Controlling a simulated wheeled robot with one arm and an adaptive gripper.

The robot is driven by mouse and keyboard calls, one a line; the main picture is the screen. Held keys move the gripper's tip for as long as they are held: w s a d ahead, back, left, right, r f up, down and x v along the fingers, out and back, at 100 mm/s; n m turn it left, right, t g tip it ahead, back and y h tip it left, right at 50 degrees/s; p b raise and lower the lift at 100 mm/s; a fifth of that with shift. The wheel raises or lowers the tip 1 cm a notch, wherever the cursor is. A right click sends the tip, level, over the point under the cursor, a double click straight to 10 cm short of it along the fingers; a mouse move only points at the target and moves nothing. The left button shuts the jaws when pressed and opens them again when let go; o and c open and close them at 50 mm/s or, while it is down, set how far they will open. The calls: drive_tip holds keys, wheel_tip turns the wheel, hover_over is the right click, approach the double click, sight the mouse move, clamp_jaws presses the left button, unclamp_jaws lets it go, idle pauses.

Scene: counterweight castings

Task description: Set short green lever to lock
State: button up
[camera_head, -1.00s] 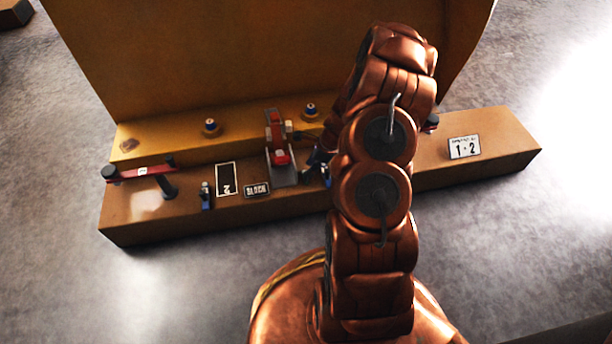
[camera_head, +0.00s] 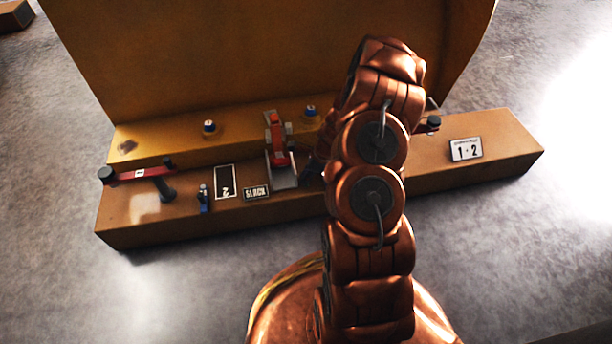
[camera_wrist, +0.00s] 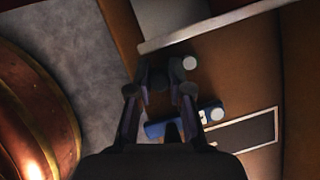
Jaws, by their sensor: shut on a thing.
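In the wrist view, my gripper (camera_wrist: 158,88) is shut on a small dark lever (camera_wrist: 156,76) low over the brown ledge. Its colour is too dark to make out as green. A pale round cap (camera_wrist: 190,62) shows just right of the fingertips; I cannot tell whether it belongs to the held lever. A blue part (camera_wrist: 184,123) with a pale round end lies below the fingertips, beside a dark label plate (camera_wrist: 245,132). In the head view my arm hides most of the gripper and what it holds.
A red lever (camera_head: 277,130) on a metal plate (camera_head: 283,178) stands just left of my gripper. Further left are a SLACK label (camera_head: 256,192), a 2 plate (camera_head: 225,182), a blue part (camera_head: 203,198) and a red bar (camera_head: 140,174). A tall brown panel (camera_head: 230,50) rises behind.

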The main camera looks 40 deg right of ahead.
drive_tip(key=shift+r+p, duration=0.15)
drive_tip(key=shift+p, duration=0.4)
clamp_jaws()
drive_tip(key=shift+d+r+n+p, duration=0.1)
drive_tip(key=shift+n+p, duration=0.2)
drive_tip(key=shift+p, duration=0.15)
drive_tip(key=shift+s+d+n+p, duration=0.1)
drive_tip(key=shift+n+p, duration=0.4)
drive_tip(key=shift+p, duration=0.6)
drive_tip(key=n+p, duration=0.1)
drive_tip(key=p, duration=0.1)
drive_tip(key=d+n+g+p, duration=0.1)
drive_tip(key=n+p, duration=0.1)
drive_tip(key=shift+s+g+y, duration=0.1)
drive_tip(key=shift+g+y, duration=0.2)
drive_tip(key=shift+y, duration=0.1)
drive_tip(key=n+p, duration=0.1)
drive_tip(key=n, duration=0.1)
drive_tip(key=d+n+g+p, duration=0.1)
drive_tip(key=n, duration=0.1)
drive_tip(key=shift+d+n+g+p, duration=0.2)
drive_tip(key=shift+n+g+p, duration=0.1)
drive_tip(key=shift+p, duration=0.1)
drive_tip(key=shift+w+d+f+n+g+p, duration=0.15)
drive_tip(key=shift+w+d+n+g+p, duration=0.1)
drive_tip(key=shift+n, duration=0.45)
drive_tip(key=shift+w+d+f+n+g+p, duration=0.15)
drive_tip(key=shift+w+n+g, duration=0.1)
drive_tip(key=shift+n, duration=0.45)
